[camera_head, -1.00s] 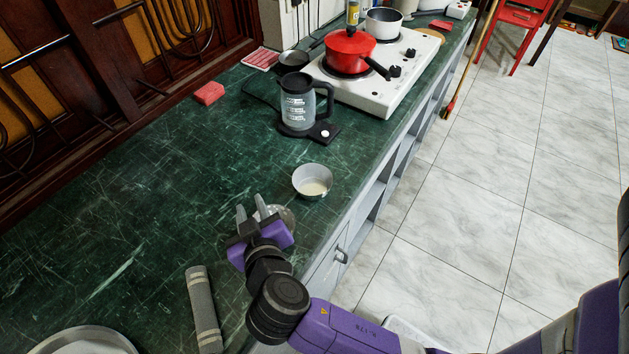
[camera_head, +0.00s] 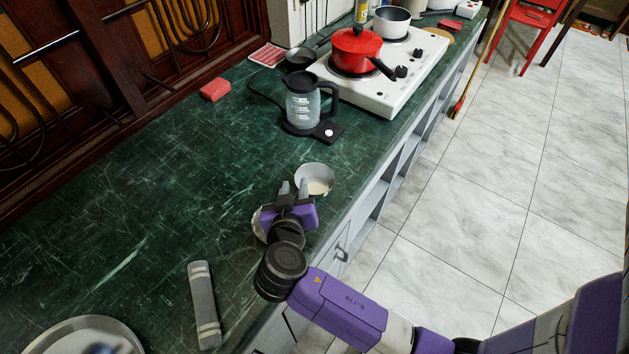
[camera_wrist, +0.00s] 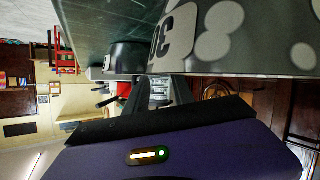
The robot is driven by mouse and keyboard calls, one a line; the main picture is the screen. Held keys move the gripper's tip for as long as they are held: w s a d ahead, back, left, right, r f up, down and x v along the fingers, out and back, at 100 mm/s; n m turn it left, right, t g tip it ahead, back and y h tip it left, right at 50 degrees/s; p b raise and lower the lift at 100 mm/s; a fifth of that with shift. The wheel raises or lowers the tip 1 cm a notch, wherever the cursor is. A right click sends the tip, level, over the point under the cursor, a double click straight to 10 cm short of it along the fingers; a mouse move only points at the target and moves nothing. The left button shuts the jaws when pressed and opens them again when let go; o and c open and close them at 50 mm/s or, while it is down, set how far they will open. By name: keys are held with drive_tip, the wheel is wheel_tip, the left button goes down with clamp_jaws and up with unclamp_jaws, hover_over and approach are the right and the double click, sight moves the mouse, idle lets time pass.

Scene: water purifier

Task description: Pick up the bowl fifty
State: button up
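A second pale, rounded vessel (camera_head: 258,226) is mostly hidden behind my gripper. In the wrist view a spotted grey surface (camera_wrist: 245,45) with a partly visible number label (camera_wrist: 175,38) fills the upper right, very close. I cannot tell which vessel this is. No number is readable in the head view.
The green counter (camera_head: 130,200) is clear to the left. A kettle (camera_head: 302,105) stands beyond the bowl, before a white stove (camera_head: 400,85) with a red pot (camera_head: 357,50). A grey roll (camera_head: 204,305) and a large round pan (camera_head: 85,335) lie nearer.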

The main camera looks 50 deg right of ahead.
drive_tip(key=shift+x, duration=1.1)
clamp_jaws()
